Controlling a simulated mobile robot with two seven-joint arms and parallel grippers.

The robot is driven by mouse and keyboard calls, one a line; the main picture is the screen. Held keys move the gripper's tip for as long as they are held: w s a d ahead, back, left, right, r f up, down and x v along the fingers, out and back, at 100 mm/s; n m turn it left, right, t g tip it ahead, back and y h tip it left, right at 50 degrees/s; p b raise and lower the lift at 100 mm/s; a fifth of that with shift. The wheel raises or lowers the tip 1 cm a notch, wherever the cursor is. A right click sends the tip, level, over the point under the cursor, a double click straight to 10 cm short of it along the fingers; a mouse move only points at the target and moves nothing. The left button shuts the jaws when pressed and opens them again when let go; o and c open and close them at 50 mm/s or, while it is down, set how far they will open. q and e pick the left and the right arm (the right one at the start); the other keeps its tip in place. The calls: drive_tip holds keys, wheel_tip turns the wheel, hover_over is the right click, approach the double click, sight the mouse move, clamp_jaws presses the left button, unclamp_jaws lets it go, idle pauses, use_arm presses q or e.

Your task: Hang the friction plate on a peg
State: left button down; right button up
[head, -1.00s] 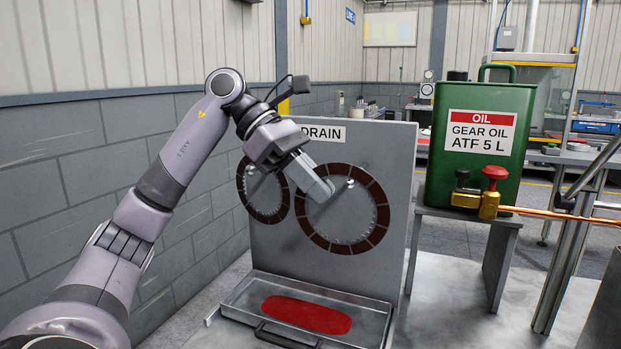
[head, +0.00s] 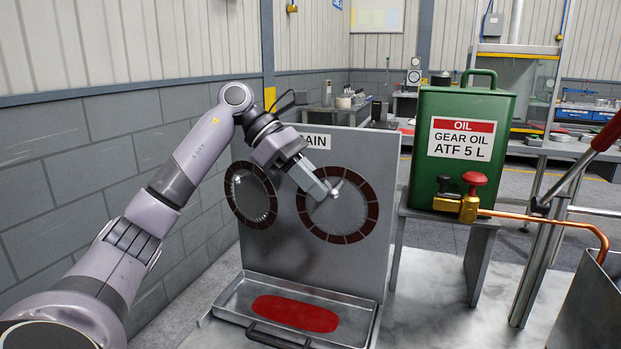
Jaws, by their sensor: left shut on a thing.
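The friction plate (head: 342,239) is a ring with a dark brown segmented face and a toothed inner edge. It stands upright against the right part of the grey drain board (head: 292,262). A short bright peg (head: 338,186) shows inside the ring, just below its upper inner edge. My left gripper (head: 328,193) comes in from the upper left and is shut on the plate at its upper left part, with the fingertips close to the peg. The fingers hide that part of the rim. A second, similar plate (head: 272,210) hangs on the board to the left. My right gripper is out of view.
A metal drip tray (head: 232,303) with a red patch of fluid (head: 295,313) lies below the board. A green gear oil can (head: 463,172) with a brass valve (head: 458,207) and copper pipe (head: 540,217) stands on a stand to the right. A block wall is at left.

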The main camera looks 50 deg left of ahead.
use_arm(q)
drive_tip(key=shift+w+a+f, duration=0.4)
drive_tip(key=shift+w+f, duration=0.3)
drive_tip(key=shift+w, duration=0.05)
drive_tip(key=c, duration=1.2)
unclamp_jaws()
